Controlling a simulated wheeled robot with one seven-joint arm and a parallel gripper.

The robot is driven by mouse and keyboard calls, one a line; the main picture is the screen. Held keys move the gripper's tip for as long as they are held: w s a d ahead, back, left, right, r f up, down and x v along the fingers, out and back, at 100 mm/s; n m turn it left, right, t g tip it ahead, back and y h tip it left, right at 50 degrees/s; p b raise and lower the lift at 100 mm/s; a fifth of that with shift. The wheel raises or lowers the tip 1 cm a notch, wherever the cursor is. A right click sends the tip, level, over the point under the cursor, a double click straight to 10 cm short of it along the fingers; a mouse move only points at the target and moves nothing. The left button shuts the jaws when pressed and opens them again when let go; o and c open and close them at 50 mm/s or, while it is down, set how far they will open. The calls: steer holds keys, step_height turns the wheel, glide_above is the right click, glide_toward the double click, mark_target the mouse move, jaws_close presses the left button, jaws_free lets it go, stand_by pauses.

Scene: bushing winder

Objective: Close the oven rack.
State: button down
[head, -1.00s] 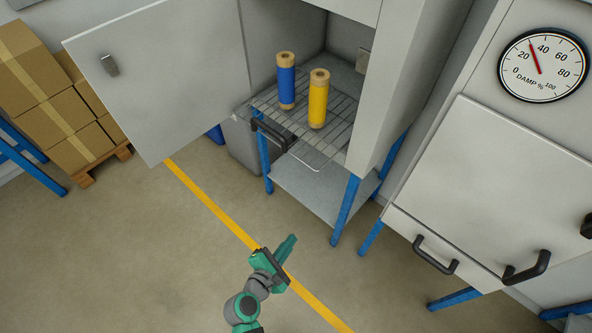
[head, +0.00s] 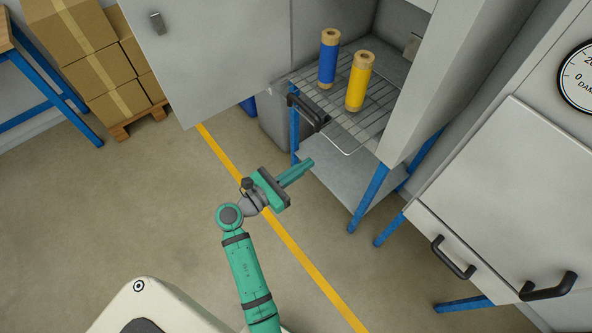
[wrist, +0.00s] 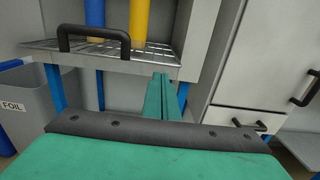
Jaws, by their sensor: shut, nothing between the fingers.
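The oven rack (head: 356,118) is a wire shelf that sticks out of the front of the open oven (head: 396,38). A black handle (head: 308,111) is on its front edge. A blue roll (head: 328,60) and a yellow roll (head: 359,82) stand upright on it. My gripper (head: 309,162) is shut and empty, in front of and below the handle, apart from it. In the wrist view, the fingers (wrist: 165,78) point toward the rack's front edge, and the handle (wrist: 93,40) is up and to the left of them.
The oven door (head: 215,45) is swung open to the left. A grey bin (wrist: 28,100) marked FOIL stands below left. Cartons on a pallet (head: 90,55) are at the far left. A closed cabinet (head: 500,190) with black handles is at right. The floor around my arm is clear.

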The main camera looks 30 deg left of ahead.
mark_target(334, 145)
steer(key=x, duration=0.8)
steer(key=shift+w, duration=0.3)
steer(key=shift+d, duration=0.15)
